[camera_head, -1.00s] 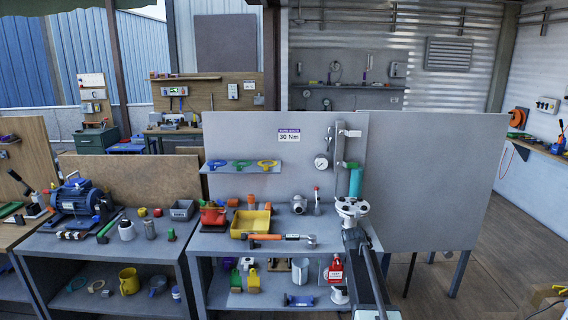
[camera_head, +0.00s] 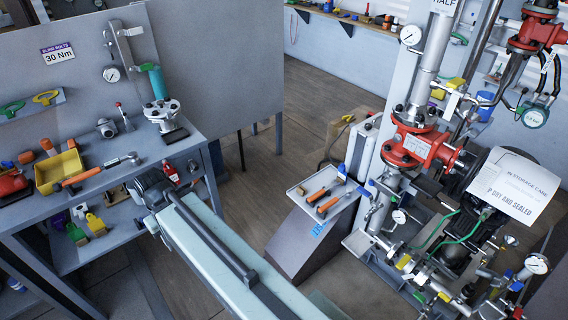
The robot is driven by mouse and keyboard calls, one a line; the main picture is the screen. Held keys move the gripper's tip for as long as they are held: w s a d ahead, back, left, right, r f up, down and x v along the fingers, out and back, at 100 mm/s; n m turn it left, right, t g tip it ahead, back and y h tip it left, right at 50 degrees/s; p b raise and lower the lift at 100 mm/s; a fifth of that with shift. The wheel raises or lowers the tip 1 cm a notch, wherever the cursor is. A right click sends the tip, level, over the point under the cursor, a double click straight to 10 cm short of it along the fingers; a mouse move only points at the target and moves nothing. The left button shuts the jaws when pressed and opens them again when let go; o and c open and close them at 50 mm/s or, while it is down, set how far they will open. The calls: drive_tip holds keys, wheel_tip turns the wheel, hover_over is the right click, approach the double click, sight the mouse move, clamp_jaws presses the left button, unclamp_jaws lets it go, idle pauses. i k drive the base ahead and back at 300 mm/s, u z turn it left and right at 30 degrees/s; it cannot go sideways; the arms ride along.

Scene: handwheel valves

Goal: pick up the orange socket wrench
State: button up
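A long wrench with an orange handle (camera_head: 80,179) and a silver-grey shaft and head lies on the grey workbench at the left, in front of the yellow bin. Two smaller orange-handled tools (camera_head: 326,203) lie on a light tray (camera_head: 300,192) on a dark stand at centre right; their exact kind is too small to tell. My arm runs up from the bottom middle, its dark joint close to the workbench's front edge.
The yellow bin (camera_head: 58,171), a red item and a flanged valve part (camera_head: 162,113) share the workbench (camera_head: 185,150). Red valves and pipes (camera_head: 415,148) with gauges stand close at the right. Bare wooden floor (camera_head: 245,195) lies between bench and stand.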

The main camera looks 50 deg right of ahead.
sight(347, 193)
drive_tip(key=z, duration=1.95)
